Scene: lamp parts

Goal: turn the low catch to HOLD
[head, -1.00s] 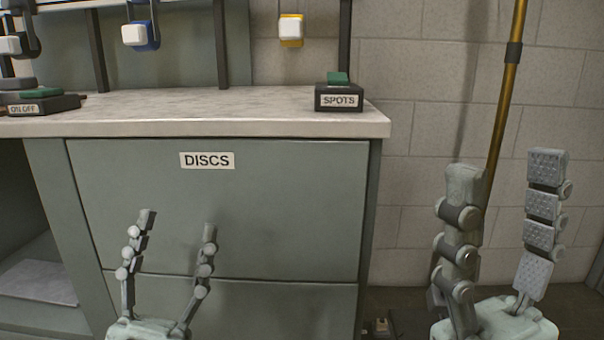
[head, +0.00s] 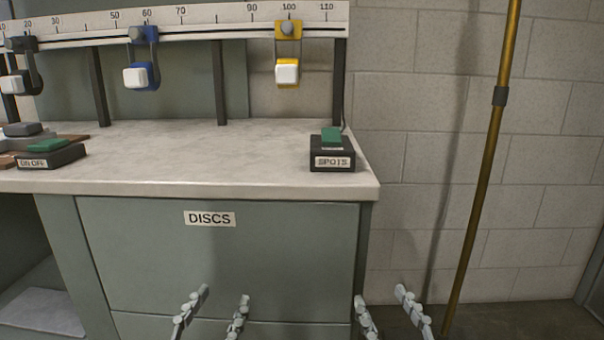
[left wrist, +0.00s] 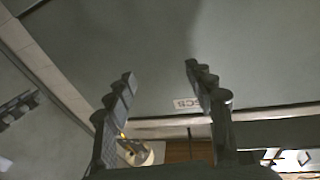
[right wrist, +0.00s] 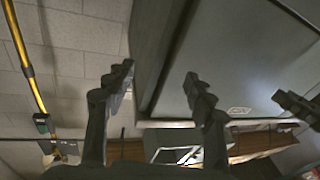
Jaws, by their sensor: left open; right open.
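I cannot make out a catch or a HOLD mark in any view now. In the right wrist view a yellow pole (right wrist: 24,60) with a dark fitting (right wrist: 41,120) shows at the left. My left gripper (head: 221,297) is open and empty in front of the DISCS drawer (head: 225,260). My right gripper (head: 382,296) is open and empty near the cabinet's right edge, left of the pole. The grippers' lower parts are cut off in the head view.
The worktop (head: 230,160) carries a SPOTS switch box (head: 332,160) and an ON/OFF box (head: 50,158). Above it a numbered rail (head: 210,22) bears a blue slider (head: 142,72) and a yellow slider (head: 288,70). The wall (head: 400,150) right of the cabinet is mostly bare.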

